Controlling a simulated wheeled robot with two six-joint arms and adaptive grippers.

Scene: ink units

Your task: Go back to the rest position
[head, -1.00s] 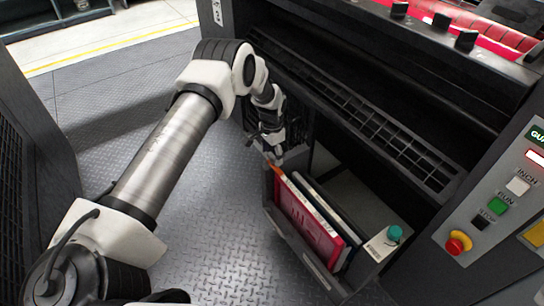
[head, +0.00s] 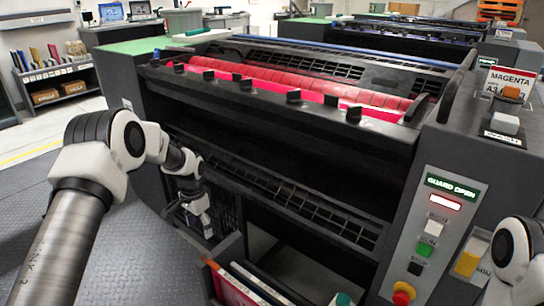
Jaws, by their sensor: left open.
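My left arm comes in from the left, and its gripper (head: 203,228) hangs in front of the lower front of the press, left of and above an open bin. The left gripper is open, and I see nothing between its fingers. The red flat item (head: 229,289) stands in the bin, with a teal cap (head: 343,299) further right; the frame's bottom edge cuts both off. A white link of my right arm (head: 517,262) shows at the lower right, but its gripper is out of view.
The large dark press (head: 290,150) with red rollers (head: 300,85) fills the middle. Its control panel (head: 432,235) at right reads "GUARD OPEN". A "MAGENTA" sign (head: 508,82) stands above it. A shelf (head: 55,85) is at the far left. Open floor (head: 95,225) lies between.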

